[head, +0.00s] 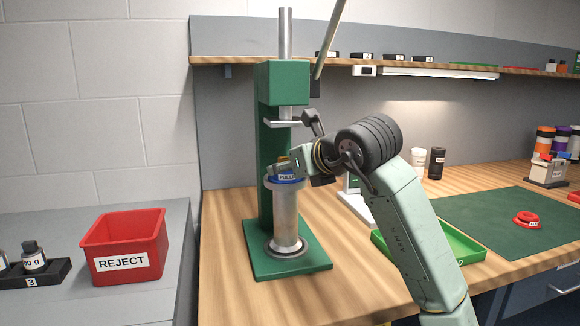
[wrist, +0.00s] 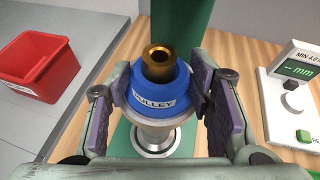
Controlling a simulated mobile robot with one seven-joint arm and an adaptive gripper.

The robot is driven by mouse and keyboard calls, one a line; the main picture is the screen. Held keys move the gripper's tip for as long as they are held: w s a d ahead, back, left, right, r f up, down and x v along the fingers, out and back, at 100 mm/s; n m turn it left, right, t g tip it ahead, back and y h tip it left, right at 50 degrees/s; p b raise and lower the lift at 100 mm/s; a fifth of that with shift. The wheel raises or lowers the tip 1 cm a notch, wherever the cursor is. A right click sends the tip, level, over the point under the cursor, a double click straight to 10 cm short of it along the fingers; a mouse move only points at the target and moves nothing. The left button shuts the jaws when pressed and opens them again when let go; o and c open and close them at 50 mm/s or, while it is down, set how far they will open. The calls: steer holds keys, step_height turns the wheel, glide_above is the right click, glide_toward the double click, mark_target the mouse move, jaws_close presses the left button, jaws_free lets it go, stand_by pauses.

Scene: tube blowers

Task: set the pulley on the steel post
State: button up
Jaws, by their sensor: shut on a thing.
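The blue pulley (head: 287,183) has a white label and a brass bushing (wrist: 158,62) standing up from its centre. In the wrist view the pulley (wrist: 150,98) is between my gripper's purple pads (wrist: 165,105), one on each side. My gripper (head: 292,170) is shut on it. The steel post (head: 285,222) stands upright on the green press base, directly under the pulley. A steel rim (wrist: 158,118) shows right below the pulley. The pulley looks level and at the post's top; whether it rests fully there I cannot tell.
The green press (head: 272,85) rises behind the post, its ram (head: 286,112) above the pulley. A red REJECT bin (head: 125,245) is at left. A gauge with a display (wrist: 295,85) stands at right.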

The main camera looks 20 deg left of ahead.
steer(key=o, duration=1.7)
steer(key=shift+c, duration=0.2)
steer(key=v, duration=1.2)
